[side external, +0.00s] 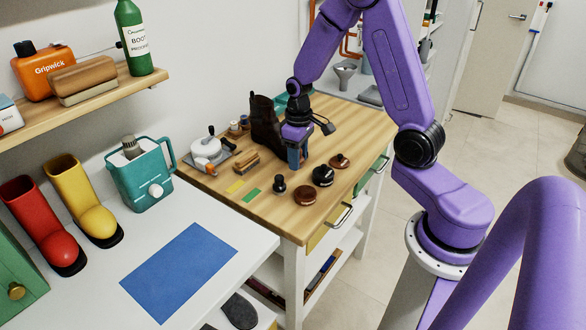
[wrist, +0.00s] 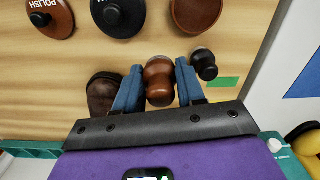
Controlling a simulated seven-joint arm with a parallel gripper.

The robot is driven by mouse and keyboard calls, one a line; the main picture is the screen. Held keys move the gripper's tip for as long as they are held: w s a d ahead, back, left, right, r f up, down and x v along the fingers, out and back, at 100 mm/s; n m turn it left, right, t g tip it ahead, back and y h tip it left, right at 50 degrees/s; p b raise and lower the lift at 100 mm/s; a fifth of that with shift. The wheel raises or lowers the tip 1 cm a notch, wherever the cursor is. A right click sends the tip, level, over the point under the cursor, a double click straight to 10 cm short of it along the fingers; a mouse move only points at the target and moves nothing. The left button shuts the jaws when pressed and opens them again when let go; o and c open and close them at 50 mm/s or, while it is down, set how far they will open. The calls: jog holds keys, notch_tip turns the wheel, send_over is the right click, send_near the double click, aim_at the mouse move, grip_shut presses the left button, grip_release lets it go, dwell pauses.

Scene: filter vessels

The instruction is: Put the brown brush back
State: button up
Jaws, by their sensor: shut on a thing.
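My gripper (wrist: 158,66) has its blue fingers shut on a brown brush (wrist: 158,80), a rounded brown knob-like piece seen from above in the wrist view. In the side view my gripper (side external: 298,155) is low over the wooden worktop (side external: 215,190), and its fingers hide the held brush. Whether the brush touches the worktop I cannot tell. A small black-knobbed piece (wrist: 204,64) stands just right of the right finger; it also shows in the side view (side external: 279,186). A green strip (wrist: 222,82) lies beside it, and a yellow strip (side external: 235,186) lies near the green one.
A dark brown boot (side external: 264,122) stands close behind my gripper; its toe (wrist: 102,92) shows left of the fingers. Polish tins (side external: 322,178) and an open brown tin (side external: 305,197) line the front side. A wooden brush (side external: 246,162) and white device (side external: 206,152) stand left.

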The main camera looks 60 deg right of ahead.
aim_at(293, 178)
jog(key=shift+w+d+f, duration=0.15)
jog(key=shift+w+f, duration=0.6)
jog(key=shift+f, duration=0.25)
jog(key=shift+w+f, duration=0.15)
jog(key=shift+f, duration=1.5)
jog(key=shift+f, duration=0.2)
jog(key=o, duration=0.9)
jog(key=shift+r, duration=0.1)
